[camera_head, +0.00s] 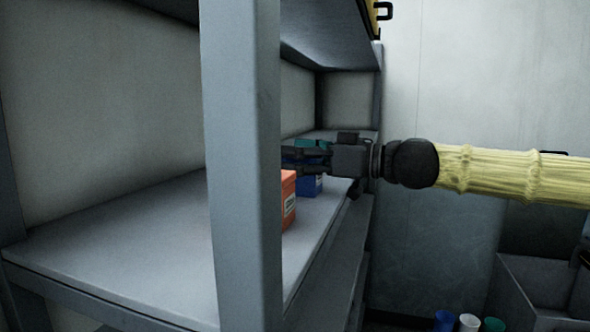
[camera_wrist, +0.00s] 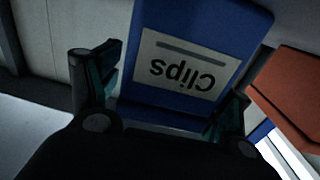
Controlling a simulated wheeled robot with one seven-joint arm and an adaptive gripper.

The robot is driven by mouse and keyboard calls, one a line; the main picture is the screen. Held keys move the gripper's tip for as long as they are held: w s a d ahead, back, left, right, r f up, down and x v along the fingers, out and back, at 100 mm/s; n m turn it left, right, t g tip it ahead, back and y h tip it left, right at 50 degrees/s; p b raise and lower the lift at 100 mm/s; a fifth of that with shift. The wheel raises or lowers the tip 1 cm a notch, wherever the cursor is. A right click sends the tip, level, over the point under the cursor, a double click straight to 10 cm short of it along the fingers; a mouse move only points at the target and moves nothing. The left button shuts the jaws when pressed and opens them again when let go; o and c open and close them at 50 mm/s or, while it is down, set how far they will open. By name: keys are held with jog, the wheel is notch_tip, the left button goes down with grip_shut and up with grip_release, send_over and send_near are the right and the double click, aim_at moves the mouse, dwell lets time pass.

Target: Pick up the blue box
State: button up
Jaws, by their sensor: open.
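The blue box (camera_wrist: 215,25) has a pale label reading "Clips", which appears upside down in the wrist view. It fills the middle of that view, between the two fingers of my gripper (camera_wrist: 165,95). The fingers are open, one on each side of the box; I cannot tell whether they touch it. In the head view the blue box (camera_head: 311,186) stands on the shelf, partly hidden by my gripper (camera_head: 300,159) and by an orange box in front.
The orange box (camera_head: 288,200) stands close beside the blue box; it also shows at the right of the wrist view (camera_wrist: 290,90). A grey shelf post (camera_head: 243,200) rises in front. The shelf (camera_head: 130,245) is bare at the left.

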jog(key=c, duration=1.2)
jog(key=shift+c, duration=0.2)
